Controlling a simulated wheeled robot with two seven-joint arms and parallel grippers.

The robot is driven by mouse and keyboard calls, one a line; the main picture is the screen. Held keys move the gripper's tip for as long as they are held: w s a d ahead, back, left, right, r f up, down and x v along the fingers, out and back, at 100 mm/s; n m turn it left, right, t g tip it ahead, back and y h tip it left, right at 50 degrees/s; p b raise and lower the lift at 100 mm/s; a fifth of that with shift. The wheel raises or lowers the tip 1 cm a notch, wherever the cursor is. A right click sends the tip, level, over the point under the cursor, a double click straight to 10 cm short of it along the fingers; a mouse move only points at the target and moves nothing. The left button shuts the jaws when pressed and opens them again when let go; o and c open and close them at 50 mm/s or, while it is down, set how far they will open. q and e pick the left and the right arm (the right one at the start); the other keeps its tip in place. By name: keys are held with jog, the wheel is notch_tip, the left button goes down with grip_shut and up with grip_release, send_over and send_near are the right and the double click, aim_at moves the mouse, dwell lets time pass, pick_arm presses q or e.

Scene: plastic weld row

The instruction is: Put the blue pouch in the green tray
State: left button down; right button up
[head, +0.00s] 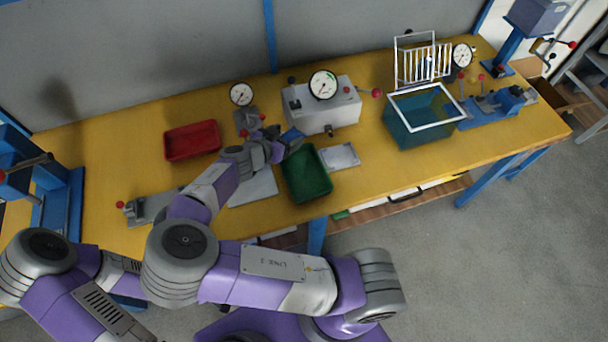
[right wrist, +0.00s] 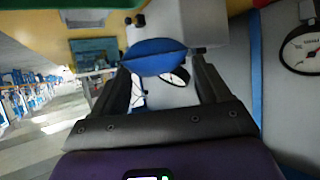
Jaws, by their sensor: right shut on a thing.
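The blue pouch (head: 292,133) is held between the fingers of my right gripper (head: 283,146) in the head view. In the right wrist view the pouch (right wrist: 155,57) lies between the two dark fingers (right wrist: 160,85), with its seam across it. The green tray (head: 307,175) stands on the yellow bench and looks empty. My right gripper and the pouch are near the tray's far left corner, in front of the grey gauge box. A green edge (right wrist: 50,4) shows at the top of the right wrist view. My left gripper is not in view.
A red tray (head: 192,140) stands to the left. A white card or plate (head: 340,156) lies right of the green tray. The grey gauge box (head: 330,112) is behind, and a teal bin with a white rim (head: 424,134) stands farther right. The bench (head: 495,147) has free space at right.

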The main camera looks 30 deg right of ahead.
aim_at(295, 171)
jog(key=s+f+m+g, duration=0.1)
jog(key=f, duration=0.2)
jog(key=s+d+f+m+g+b, duration=0.1)
jog(key=f+m+g, duration=0.1)
jog(key=f, duration=0.1)
jog(key=s+f+m+g+h+b, duration=0.1)
jog(key=f+g, duration=0.1)
jog(key=f, duration=0.2)
jog(key=shift+s+d+m, duration=0.15)
jog(key=shift+s+m, duration=0.25)
jog(key=o, duration=0.8)
jog(key=shift+c, duration=0.2)
jog(key=shift+r, duration=0.15)
jog(key=shift+a+r, duration=0.15)
jog(key=shift+a, duration=0.2)
jog(key=a, duration=0.9)
jog(key=a+r, duration=0.1)
jog(key=a, duration=0.4)
jog(key=shift+s+p, duration=0.1)
jog(key=shift+p, duration=0.2)
